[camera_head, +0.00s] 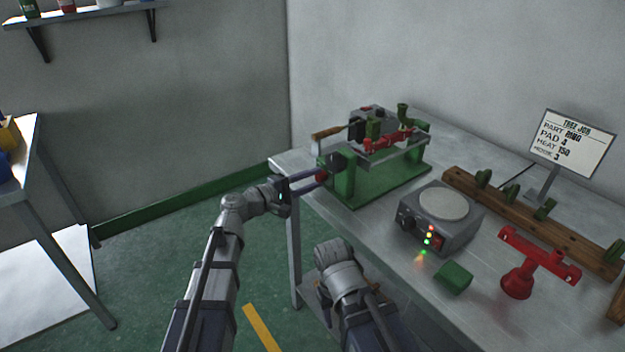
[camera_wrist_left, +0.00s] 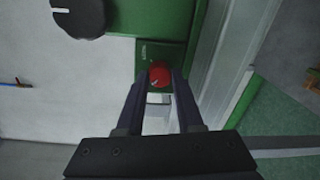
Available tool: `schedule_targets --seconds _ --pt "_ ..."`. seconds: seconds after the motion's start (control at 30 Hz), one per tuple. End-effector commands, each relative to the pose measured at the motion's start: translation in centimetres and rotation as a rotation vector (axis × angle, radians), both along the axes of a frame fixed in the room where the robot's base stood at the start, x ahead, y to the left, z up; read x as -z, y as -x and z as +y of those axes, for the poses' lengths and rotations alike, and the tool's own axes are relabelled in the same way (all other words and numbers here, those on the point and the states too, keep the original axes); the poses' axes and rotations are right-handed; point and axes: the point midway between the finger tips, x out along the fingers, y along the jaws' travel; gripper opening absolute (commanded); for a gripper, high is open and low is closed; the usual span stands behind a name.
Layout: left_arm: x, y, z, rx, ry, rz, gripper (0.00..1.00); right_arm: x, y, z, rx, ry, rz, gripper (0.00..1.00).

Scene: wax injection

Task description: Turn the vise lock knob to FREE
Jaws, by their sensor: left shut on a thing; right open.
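The vise lock knob is the small red knob (camera_wrist_left: 160,77) on the green vise's end face, near its bottom in the left wrist view. It also shows in the head view (camera_head: 321,177), partly covered by my fingers. My left gripper (camera_wrist_left: 159,84) is shut on this knob, one finger on each side. In the head view my left gripper (camera_head: 315,181) reaches it from the left.
A large black knob (camera_head: 336,160) sits just above on the green vise (camera_head: 375,190). A grey hot plate unit (camera_head: 437,222), a green block (camera_head: 454,278), a red T-shaped part (camera_head: 535,262) and a wooden rack (camera_head: 530,218) stand to the right.

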Motion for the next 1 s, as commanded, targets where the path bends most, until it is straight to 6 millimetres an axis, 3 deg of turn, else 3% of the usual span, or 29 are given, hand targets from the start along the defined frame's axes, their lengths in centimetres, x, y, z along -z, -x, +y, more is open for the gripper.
schedule_targets --seconds 0.13,0.17,0.4,0.7,1.0 --pt "0.1 0.0 0.0 -0.001 -0.002 0.001 0.00 0.0 0.0 0.0 0.000 0.000 0.000 0.50" --pt "0.1 0.0 0.0 -0.001 -0.002 0.001 0.39 0.0 0.0 0.0 0.000 0.000 0.000 0.50" --pt "0.0 0.0 0.0 -0.001 -0.002 0.000 0.66 0.0 0.0 0.0 0.000 0.000 0.000 0.50" --pt "0.0 0.3 0.3 -0.001 -0.001 -0.001 0.66 0.0 0.0 0.0 0.000 0.000 0.000 0.50" --pt "-0.2 3.1 4.1 -0.004 0.000 0.000 0.66 -0.2 0.0 0.0 0.000 0.000 0.000 0.50"
